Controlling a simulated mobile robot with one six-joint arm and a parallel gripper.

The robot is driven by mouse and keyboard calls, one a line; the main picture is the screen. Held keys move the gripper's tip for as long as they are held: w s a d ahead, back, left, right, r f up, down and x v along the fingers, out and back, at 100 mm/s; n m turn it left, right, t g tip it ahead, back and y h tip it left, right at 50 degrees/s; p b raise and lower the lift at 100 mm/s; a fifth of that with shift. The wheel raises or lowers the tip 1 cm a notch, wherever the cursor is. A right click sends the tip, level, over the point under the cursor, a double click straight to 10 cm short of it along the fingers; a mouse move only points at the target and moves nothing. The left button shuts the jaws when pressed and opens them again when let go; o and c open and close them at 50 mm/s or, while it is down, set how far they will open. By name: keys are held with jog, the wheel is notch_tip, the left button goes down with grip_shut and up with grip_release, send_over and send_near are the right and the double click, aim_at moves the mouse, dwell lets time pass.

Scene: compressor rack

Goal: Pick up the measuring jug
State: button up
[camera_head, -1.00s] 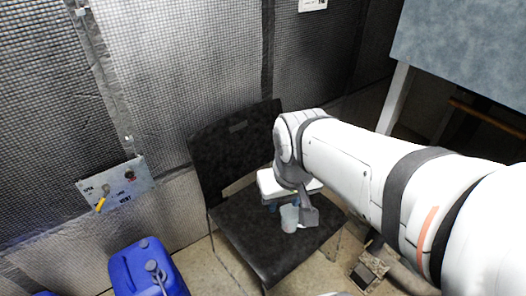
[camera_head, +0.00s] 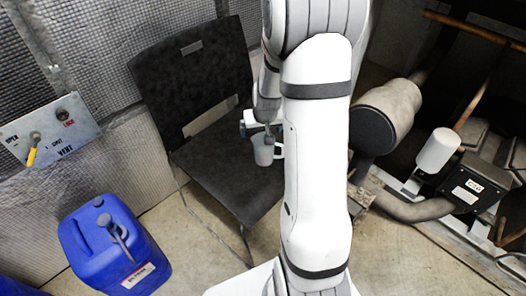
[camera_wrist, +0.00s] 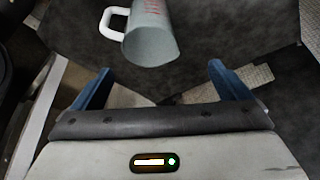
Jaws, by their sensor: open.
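The measuring jug (camera_head: 263,152) is a pale, greyish-green cup standing on the seat of the black chair (camera_head: 222,172). In the wrist view the jug (camera_wrist: 152,38) is at the top, just left of centre, with its white handle to the left and red markings on its side. My gripper (camera_wrist: 160,70) is open, its two blue fingers spread wide with nothing between them. The jug lies beyond the fingertips, not between them. In the head view my gripper is at the jug, partly hidden by my arm.
A blue canister (camera_head: 115,245) stands on the floor at the left. A control panel (camera_head: 50,130) with a yellow lever is on the mesh wall. Compressor machinery (camera_head: 385,115) with pipes fills the right. Bare floor shows between canister and chair.

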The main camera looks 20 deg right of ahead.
jog(key=b, duration=0.1)
send_over(269, 151)
jog(key=w, duration=0.2)
notch_tip(269, 151, down, 5)
jog(key=b+x, duration=0.1)
jog(key=x, duration=0.1)
jog(key=b+x, duration=0.1)
jog(key=x, duration=0.2)
jog(key=shift+a+f+b, duration=0.25)
jog(key=shift+b, duration=0.15)
jog(key=shift+r, duration=0.1)
jog(key=shift+c, duration=0.6)
jog(key=c, duration=1)
jog(key=shift+o, duration=0.2)
